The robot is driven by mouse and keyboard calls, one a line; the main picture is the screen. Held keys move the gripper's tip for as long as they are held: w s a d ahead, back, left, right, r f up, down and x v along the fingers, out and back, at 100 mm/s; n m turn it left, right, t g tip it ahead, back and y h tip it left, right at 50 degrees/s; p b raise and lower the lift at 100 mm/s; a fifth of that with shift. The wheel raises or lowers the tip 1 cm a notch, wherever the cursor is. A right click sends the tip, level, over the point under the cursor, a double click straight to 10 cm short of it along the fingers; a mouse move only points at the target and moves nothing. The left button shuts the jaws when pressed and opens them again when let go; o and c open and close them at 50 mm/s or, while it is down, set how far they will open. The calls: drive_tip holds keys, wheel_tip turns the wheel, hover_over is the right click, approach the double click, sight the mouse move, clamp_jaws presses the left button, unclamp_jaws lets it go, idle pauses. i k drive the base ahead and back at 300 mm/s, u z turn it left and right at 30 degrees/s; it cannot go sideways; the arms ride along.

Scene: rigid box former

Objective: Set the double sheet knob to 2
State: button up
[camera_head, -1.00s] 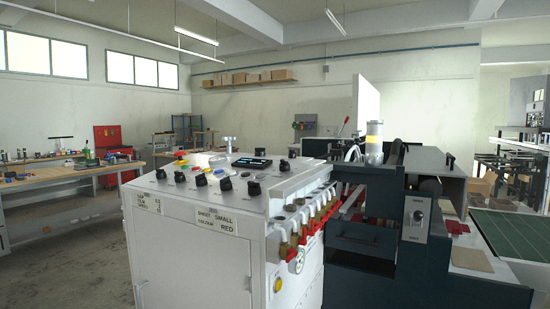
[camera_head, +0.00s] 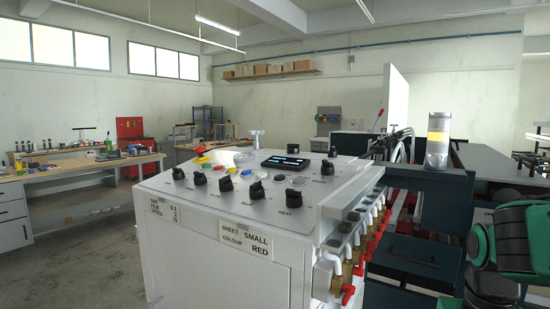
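The box former's white control cabinet (camera_head: 222,250) stands in the centre, with a grey sloping panel on top. A front row of black knobs runs across it: a far-left knob (camera_head: 178,173), a middle knob (camera_head: 226,185), another knob (camera_head: 256,190) and a front-right knob (camera_head: 293,197). More black knobs sit at the right, such as one knob (camera_head: 327,167) and a back knob (camera_head: 332,152). The lettering under most knobs is too small to read, so I cannot tell which is the double sheet knob or its setting. My gripper is not in view; only my green and black arm shows at the right.
A dark display (camera_head: 285,161) sits on the panel. Labels on the cabinet front read SHEET SMALL, COLOUR RED. Red-handled valves (camera_head: 348,293) stick out along the cabinet's right side. Open floor lies left, before a workbench (camera_head: 80,172).

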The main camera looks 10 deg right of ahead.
sight(332, 154)
drive_tip(key=z, duration=1.55)
drive_tip(key=k, duration=0.85)
drive_tip(key=u, duration=1.05)
drive_tip(key=i, duration=1)
